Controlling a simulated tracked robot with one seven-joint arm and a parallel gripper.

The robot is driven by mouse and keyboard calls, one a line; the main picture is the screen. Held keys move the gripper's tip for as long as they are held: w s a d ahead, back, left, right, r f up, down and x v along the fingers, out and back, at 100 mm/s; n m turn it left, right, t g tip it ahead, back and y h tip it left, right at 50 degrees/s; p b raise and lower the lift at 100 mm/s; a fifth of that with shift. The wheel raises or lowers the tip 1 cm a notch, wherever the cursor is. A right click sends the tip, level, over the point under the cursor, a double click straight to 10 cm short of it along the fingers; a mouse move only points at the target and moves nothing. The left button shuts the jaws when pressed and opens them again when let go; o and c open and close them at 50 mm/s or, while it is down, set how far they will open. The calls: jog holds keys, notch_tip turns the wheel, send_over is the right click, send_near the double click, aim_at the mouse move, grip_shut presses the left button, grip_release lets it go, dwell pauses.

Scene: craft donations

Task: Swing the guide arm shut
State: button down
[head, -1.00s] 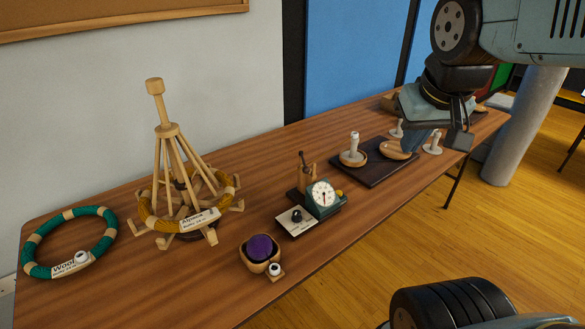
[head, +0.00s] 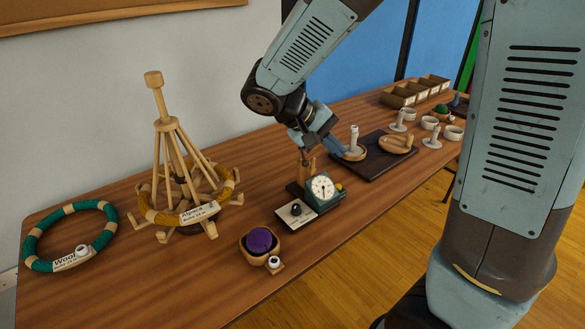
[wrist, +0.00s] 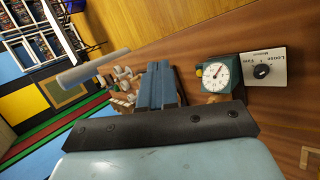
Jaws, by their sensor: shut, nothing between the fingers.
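My gripper (head: 337,148) is shut and empty, with its blue fingers angled down to the right over the table, behind the dial meter as the head view shows it. The fingers also show in the wrist view (wrist: 158,85), pressed together. The small teal meter (head: 322,187) has a white dial, a yellow knob and a wooden post (head: 306,168) behind it. The meter also shows in the wrist view (wrist: 219,72), right of the fingers. I cannot tell clearly which part is the guide arm; my gripper hides the top of the post. Contact cannot be told.
A tension knob card (head: 296,213) lies in front of the meter. A wooden swift (head: 168,130) with a mustard yarn ring (head: 146,212) stands left. A purple ball sits in a wooden bowl (head: 244,248). A dark board (head: 375,170) with a spindle lies right of the meter.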

jog(key=w+a+f+n+t+h, duration=0.2)
jog(key=a+f+t, duration=0.3)
jog(key=a, duration=0.4)
jog(key=w+a+f+n+t+h, duration=0.1)
jog(key=a+f+n+t+h, duration=0.15)
jog(key=a+f, duration=0.6)
jog(key=t, duration=0.1)
send_near(303, 155)
jog(key=shift+y, duration=0.45)
jog(key=d, duration=0.3)
jog(key=d+f, duration=0.1)
jog(key=d, duration=0.1)
jog(key=shift+s, duration=0.3)
jog(key=shift+a, duration=0.15)
